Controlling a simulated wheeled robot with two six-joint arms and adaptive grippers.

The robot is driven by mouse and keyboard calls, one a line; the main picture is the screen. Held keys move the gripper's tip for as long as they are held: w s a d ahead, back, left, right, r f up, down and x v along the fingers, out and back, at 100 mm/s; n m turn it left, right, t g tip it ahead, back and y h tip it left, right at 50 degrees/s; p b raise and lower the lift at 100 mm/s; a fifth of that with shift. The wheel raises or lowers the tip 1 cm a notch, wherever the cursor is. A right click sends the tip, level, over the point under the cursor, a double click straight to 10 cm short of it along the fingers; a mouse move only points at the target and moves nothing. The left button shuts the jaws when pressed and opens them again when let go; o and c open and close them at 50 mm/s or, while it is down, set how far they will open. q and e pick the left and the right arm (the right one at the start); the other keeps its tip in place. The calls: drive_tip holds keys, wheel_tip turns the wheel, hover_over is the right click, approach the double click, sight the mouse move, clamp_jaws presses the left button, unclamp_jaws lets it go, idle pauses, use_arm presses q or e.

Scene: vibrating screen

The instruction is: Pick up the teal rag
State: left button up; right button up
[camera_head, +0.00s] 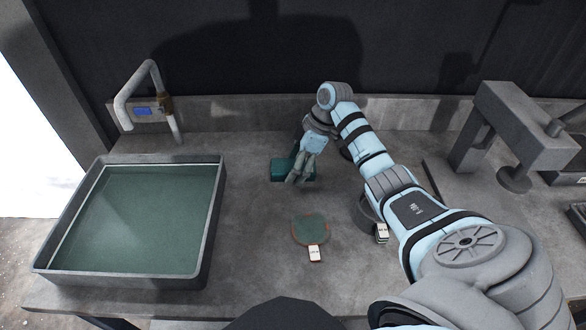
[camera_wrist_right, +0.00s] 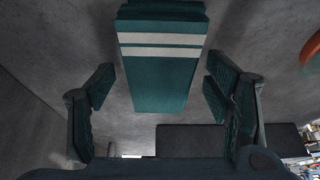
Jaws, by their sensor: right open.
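The teal rag (camera_head: 281,168) lies on the grey bench in the head view, partly hidden behind my right gripper (camera_head: 296,181). In the right wrist view the rag (camera_wrist_right: 160,75) is a folded teal block with two pale stripes. My right gripper (camera_wrist_right: 160,105) is open there, its fingers to the left and right of the rag, with gaps on both sides. I cannot tell whether it touches the rag. My left gripper is not in view.
A grey tray (camera_head: 214,222) with a green floor stands at the left. A round green-topped disc (camera_head: 310,230) with a white tag (camera_head: 315,253) lies in front. A bent pipe (camera_head: 122,105) stands at the back left, a grey machine frame (camera_head: 520,130) at the right.

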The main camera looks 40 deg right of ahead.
drive_tip(key=shift+s+r, duration=0.1)
drive_tip(key=shift+c, duration=1.2)
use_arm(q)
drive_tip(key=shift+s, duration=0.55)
use_arm(e)
drive_tip(key=c, duration=1)
drive_tip(key=shift+r, duration=0.15)
use_arm(q)
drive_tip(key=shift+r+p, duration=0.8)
drive_tip(key=shift+p, duration=0.05)
use_arm(e)
wheel_tip(320, 180, up, 10)
